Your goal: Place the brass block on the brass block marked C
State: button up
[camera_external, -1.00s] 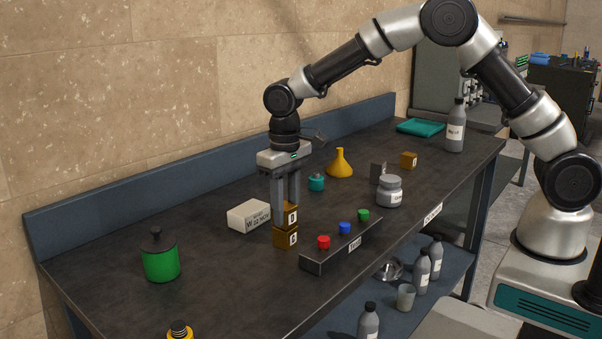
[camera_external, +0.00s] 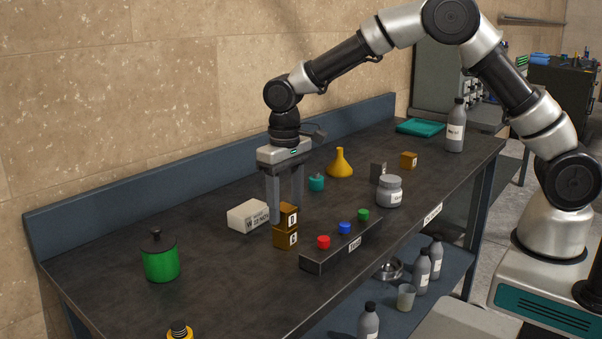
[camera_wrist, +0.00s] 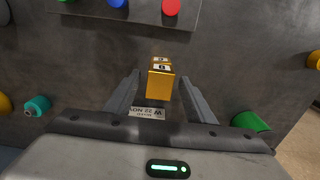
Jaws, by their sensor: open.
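Two brass blocks stand stacked on the dark table in the external view. The upper brass block (camera_external: 288,215) has a label that looks like B or D, and the lower brass block (camera_external: 286,237) has one that looks like A. The upper block also shows in the wrist view (camera_wrist: 160,85). My gripper (camera_external: 286,205) points down at the stack, its fingers open and apart on either side of the upper block. Another brass block (camera_external: 408,160) stands alone toward the far right; its label is too small to read.
A white labelled block (camera_external: 248,215) lies just left of the stack. A dark button box (camera_external: 325,259) stands close on its right. A green canister (camera_external: 161,263) is at left.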

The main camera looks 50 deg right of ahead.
aim_at(286, 207)
notch_tip(286, 207, up, 11)
jog(key=s+d+r+t, duration=0.1)
jog(key=s+d+r, duration=0.4)
jog(key=d+r, duration=0.15)
jog(key=s+d+t, duration=0.1)
jog(key=s+d, duration=0.3)
jog(key=s, duration=0.3)
jog(key=s+d+r+t, duration=0.1)
jog(key=s+d+t, duration=0.1)
jog(key=s+d, duration=0.3)
jog(key=s+d+r+t, duration=0.1)
jog(key=s+d, duration=0.3)
jog(key=s, duration=0.6)
jog(key=shift+s+d+t+p, duration=0.25)
jog(key=shift+s+t+p, duration=0.05)
jog(key=shift+s+p, duration=0.1)
